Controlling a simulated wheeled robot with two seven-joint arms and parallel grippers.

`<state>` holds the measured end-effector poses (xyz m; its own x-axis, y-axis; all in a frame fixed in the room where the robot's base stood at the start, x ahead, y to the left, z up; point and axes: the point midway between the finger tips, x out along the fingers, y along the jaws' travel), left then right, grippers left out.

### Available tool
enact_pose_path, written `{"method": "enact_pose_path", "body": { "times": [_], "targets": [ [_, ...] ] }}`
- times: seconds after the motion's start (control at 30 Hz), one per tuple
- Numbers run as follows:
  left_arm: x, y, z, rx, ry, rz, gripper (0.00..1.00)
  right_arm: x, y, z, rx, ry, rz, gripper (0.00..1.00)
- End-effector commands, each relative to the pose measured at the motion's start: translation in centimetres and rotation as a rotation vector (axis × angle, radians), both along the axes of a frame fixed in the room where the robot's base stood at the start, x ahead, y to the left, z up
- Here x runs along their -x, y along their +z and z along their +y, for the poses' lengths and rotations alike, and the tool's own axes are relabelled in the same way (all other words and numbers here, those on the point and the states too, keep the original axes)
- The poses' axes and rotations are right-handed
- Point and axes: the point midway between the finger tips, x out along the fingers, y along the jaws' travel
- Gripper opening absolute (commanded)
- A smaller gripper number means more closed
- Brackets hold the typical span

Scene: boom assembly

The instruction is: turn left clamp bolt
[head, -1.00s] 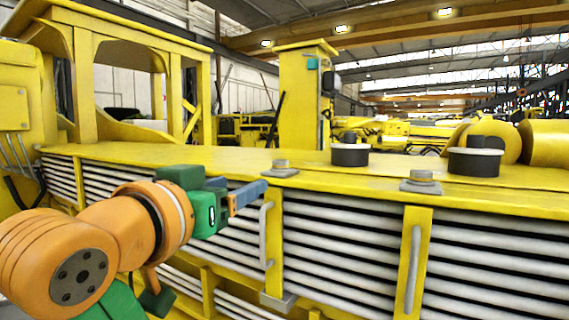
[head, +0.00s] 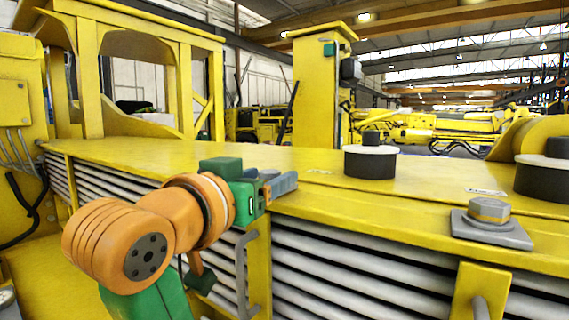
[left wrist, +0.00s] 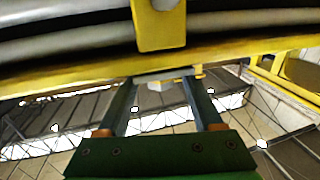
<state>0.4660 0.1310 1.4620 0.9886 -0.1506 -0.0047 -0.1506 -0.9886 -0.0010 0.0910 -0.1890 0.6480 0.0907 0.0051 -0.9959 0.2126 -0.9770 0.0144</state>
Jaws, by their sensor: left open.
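The left clamp bolt (head: 268,174) sits on the top edge of the yellow beam in the head view, mostly hidden behind my left gripper (head: 283,188). In the left wrist view the picture is upside down. There the pale bolt head (left wrist: 161,86) and its washer plate (left wrist: 164,75) show at the beam edge, between the tips of my left gripper (left wrist: 160,88). The two fingers are apart, one on each side of the bolt. I cannot tell whether either finger touches it. My right gripper is in neither view.
A second bolt on a square plate (head: 490,212) sits further right on the beam (head: 330,205). Black round mounts (head: 370,163) stand behind it. A grey handle (head: 240,270) is below the gripper, beside ribbed side panels. A yellow post (head: 318,90) rises behind.

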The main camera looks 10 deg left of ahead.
Motion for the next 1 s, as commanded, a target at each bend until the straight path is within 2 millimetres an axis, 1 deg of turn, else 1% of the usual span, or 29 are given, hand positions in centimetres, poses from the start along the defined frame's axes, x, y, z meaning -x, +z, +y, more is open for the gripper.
{"method": "enact_pose_path", "body": {
  "times": [0.03,0.1,0.23,0.33,0.53,0.57,0.6,0.67,0.7,0.77,0.8,1.0],
  "targets": [
    [-1.1,0.6,-0.2,0.000,0.000,0.009,0.68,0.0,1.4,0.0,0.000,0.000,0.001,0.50],
    [-2.5,0.6,-0.4,0.001,0.000,0.008,0.68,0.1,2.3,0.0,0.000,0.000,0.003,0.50],
    [-4.4,0.4,-0.7,0.001,0.000,0.005,0.68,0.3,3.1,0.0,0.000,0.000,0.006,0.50],
    [-4.9,0.2,-0.7,0.001,0.000,0.002,0.68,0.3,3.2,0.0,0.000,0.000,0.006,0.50],
    [-5.0,0.0,-0.7,0.001,0.001,0.000,0.68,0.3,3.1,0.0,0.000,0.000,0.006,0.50],
    [-5.0,0.0,-0.7,0.001,0.001,0.000,0.59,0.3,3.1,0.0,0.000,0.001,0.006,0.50],
    [-5.0,0.0,-0.7,0.001,0.001,0.000,0.49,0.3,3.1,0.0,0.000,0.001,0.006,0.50],
    [-5.0,0.0,-0.7,0.001,0.001,0.000,0.32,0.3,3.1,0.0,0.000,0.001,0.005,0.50],
    [-5.0,0.0,-0.7,0.001,0.001,0.000,0.22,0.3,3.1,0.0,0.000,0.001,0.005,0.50],
    [-5.0,0.1,-0.7,0.001,0.001,0.000,0.05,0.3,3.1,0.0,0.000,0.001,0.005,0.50],
    [-5.0,0.1,-0.7,0.001,0.001,0.000,0.00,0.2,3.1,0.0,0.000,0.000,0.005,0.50],
    [-5.0,0.1,-0.7,0.001,-0.008,0.000,0.00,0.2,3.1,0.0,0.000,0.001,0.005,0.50]
  ]
}}
